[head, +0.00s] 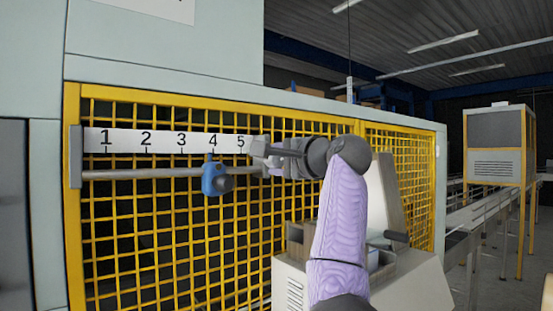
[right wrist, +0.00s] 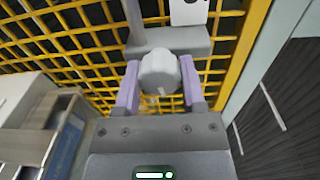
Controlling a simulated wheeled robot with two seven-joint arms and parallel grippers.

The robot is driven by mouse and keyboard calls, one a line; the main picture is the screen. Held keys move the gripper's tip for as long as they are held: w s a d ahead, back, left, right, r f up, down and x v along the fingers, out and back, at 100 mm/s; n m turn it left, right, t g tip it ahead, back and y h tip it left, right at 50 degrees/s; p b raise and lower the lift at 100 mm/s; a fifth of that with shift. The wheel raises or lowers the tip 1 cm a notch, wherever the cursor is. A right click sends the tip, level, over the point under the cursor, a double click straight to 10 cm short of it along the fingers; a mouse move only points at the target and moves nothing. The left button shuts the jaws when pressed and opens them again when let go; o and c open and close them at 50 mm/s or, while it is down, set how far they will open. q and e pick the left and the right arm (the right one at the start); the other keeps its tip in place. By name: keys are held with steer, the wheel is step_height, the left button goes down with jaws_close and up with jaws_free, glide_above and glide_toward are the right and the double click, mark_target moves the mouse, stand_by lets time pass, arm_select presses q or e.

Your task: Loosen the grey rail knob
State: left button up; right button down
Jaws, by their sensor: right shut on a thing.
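The grey rail knob (right wrist: 158,72) is a light grey lobed knob that sits between the two purple fingers of my right gripper (right wrist: 160,88) in the right wrist view. The gripper is shut on it. In the head view my right gripper (head: 268,149) reaches the right end of the rail (head: 140,173), just past the 5 on the white scale (head: 165,140). The knob is small and partly covered by the gripper there. A blue knob (head: 215,180) sits on the rail below the 4. My left gripper is not in view.
The rail and scale run across a yellow mesh guard (head: 150,240) in a pale machine frame. A grey bracket (right wrist: 170,40) stands just behind the knob. A pale machine unit (head: 400,285) with a dark handle stands below and right of my arm. A conveyor runs at the far right.

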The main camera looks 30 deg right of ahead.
steer(key=shift+m, duration=0.8)
steer(key=shift+f, duration=0.1)
steer(key=shift+c, duration=0.9)
jaws_free()
steer(key=shift+s+d, duration=0.1)
steer(key=shift+d, duration=0.05)
steer(key=s+b, duration=0.4)
steer(key=s, duration=0.1)
steer(key=shift+d+f, duration=0.2)
steer(key=shift+f, duration=0.05)
steer(key=b, duration=0.2)
glide_toward(280, 164)
steer(key=shift+w+r, duration=0.15)
steer(key=shift+r, duration=0.3)
